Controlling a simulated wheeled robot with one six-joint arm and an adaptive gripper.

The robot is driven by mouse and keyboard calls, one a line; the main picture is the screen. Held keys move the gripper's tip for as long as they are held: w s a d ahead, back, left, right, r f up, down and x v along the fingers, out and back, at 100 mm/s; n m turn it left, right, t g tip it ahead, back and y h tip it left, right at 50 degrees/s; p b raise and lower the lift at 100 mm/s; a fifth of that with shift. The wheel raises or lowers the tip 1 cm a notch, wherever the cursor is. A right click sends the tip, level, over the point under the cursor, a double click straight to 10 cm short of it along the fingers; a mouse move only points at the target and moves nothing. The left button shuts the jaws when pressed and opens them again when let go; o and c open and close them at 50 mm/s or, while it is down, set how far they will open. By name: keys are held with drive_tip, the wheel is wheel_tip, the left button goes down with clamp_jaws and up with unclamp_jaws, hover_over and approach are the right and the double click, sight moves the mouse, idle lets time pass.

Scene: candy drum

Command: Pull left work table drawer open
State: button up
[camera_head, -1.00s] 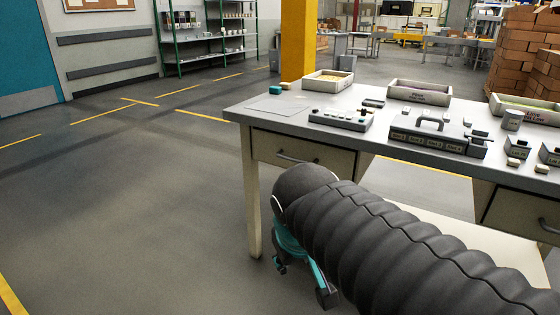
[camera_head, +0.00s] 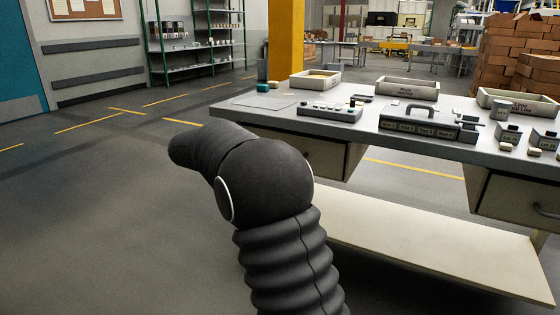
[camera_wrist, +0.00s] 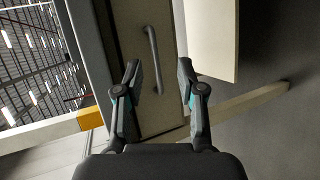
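The left drawer (camera_head: 328,158) is under the left end of the grey-topped work table (camera_head: 262,118). It looks shut, and my arm covers much of its front in the head view. In the wrist view, the picture is turned, and the tan drawer front (camera_wrist: 125,22) shows its dark bar handle (camera_wrist: 152,50). My gripper (camera_wrist: 158,64) is open and empty, with its two fingers apart. The handle appears between the fingertips and beyond them; I see no contact. My gripper is hidden in the head view.
A right drawer (camera_head: 500,198) with its own handle sits under the table's other side. Trays, a button box (camera_head: 330,111) and a handled case (camera_head: 428,120) stand on the top. A pale lower shelf (camera_head: 420,235) spans below. The floor at left is clear.

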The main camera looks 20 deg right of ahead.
drive_tip(key=w+a+f+h, duration=0.1)
drive_tip(key=w+f+h, duration=0.15)
drive_tip(key=w, duration=0.45)
drive_tip(key=shift+t, duration=0.4)
drive_tip(key=b+x, duration=0.1)
drive_tip(key=x, duration=1.2)
drive_tip(key=shift+d+f, duration=0.2)
clamp_jaws()
